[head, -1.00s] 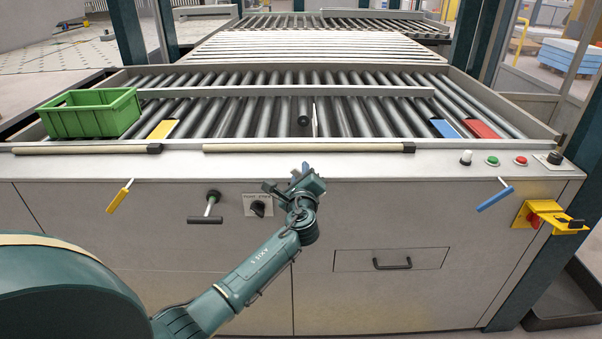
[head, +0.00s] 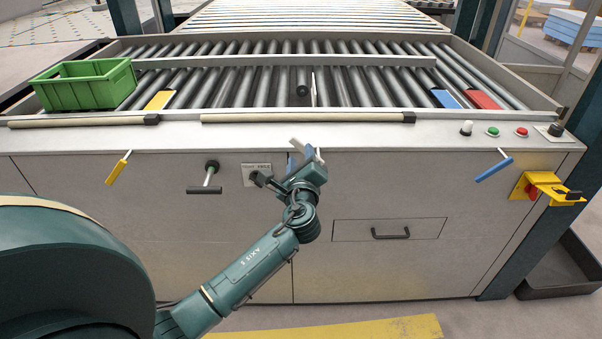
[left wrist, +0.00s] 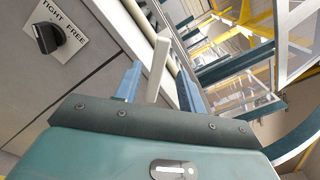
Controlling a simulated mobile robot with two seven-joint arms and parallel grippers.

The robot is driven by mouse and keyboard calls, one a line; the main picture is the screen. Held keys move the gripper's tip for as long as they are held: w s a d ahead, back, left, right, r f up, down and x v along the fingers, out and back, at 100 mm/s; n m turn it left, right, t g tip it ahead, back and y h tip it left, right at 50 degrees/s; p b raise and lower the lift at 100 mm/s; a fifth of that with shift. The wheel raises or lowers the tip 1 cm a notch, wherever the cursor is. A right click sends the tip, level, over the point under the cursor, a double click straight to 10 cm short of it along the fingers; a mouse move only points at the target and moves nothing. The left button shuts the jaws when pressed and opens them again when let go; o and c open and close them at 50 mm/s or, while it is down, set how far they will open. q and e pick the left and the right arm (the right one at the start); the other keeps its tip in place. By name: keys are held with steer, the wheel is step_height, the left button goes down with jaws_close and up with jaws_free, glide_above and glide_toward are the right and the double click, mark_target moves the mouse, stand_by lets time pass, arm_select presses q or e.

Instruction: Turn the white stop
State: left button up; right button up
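The white stop's bar shows in the left wrist view (left wrist: 157,68), standing between the two blue fingers of my left gripper (left wrist: 160,88). Gaps show on both sides of it, so the fingers look open around it and not closed on it. In the head view my left gripper (head: 303,158) is at the cabinet front, just below the worktop edge. A small white piece beside its fingers seems to be the same bar; my gripper hides the rest. My right gripper is not in view.
A TIGHT/FREE plate with a black knob (left wrist: 47,38) lies left of my gripper. A yellow handle (head: 118,168), a black handle (head: 205,189) and a blue handle (head: 494,169) stick out of the front. A drawer (head: 390,230) is lower right. A green crate (head: 85,92) stands on the rollers.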

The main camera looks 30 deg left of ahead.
arm_select(q)
steer(key=v, duration=0.6)
steer(key=shift+w, duration=0.1)
steer(key=s+d+f+n+g+h, duration=0.25)
steer(key=s+d+f+h, duration=0.2)
steer(key=f, duration=0.35)
steer(key=s+d+f+n+g+h, duration=0.1)
steer(key=s+d+f+n+h, duration=0.3)
steer(key=f, duration=0.3)
steer(key=s+d+f+n+h, duration=0.2)
steer(key=s+d+n, duration=0.1)
steer(key=s+n, duration=0.2)
steer(key=s+d+f+n+g+h, duration=0.1)
steer(key=s+d+f+n+h, duration=0.1)
steer(key=s+n, duration=0.4)
steer(key=s+d, duration=0.1)
steer(key=s, duration=0.1)
steer(key=shift+s+d+f, duration=0.3)
steer(key=shift+f, duration=0.1)
steer(key=shift+c, duration=0.4)
